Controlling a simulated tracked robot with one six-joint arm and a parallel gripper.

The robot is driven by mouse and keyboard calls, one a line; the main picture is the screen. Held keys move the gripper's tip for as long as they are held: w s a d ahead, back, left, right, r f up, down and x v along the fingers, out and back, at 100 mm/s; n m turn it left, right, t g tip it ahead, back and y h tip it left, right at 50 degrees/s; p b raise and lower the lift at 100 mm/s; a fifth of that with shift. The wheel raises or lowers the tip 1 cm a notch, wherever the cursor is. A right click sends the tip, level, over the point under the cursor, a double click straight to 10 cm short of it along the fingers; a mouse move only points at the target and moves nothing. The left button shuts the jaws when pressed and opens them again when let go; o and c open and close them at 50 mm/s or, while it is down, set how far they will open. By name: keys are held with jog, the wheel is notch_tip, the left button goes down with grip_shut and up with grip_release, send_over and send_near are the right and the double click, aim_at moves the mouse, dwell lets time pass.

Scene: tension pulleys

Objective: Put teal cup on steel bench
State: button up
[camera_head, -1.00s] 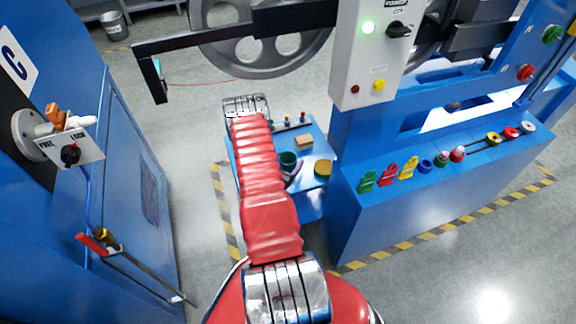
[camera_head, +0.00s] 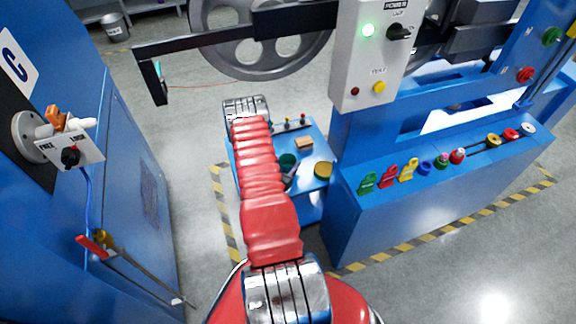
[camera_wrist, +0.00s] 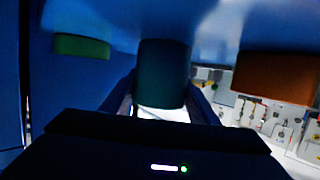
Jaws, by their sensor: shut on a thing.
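The teal cup (camera_head: 287,162) shows dark green over the small blue workbench in the head view, close beside my red arm. In the wrist view the cup (camera_wrist: 162,72) is dark teal and stands between the two fingers of my gripper (camera_wrist: 160,100). The gripper is shut on it. In the head view my gripper (camera_head: 290,178) is small and partly hidden by the arm. Whether the cup touches the blue surface cannot be told. No steel bench can be identified for certain; a grey bench edge (camera_head: 90,8) shows at the top left.
The blue workbench (camera_head: 312,198) also holds a wooden block (camera_head: 304,143), a round yellow item (camera_head: 323,169) and small coloured pieces. A large blue machine base (camera_head: 400,225) stands to the right, a blue cabinet (camera_head: 140,200) to the left.

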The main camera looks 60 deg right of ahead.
notch_tip(320, 180, up, 18)
dwell(0.9)
dwell(0.5)
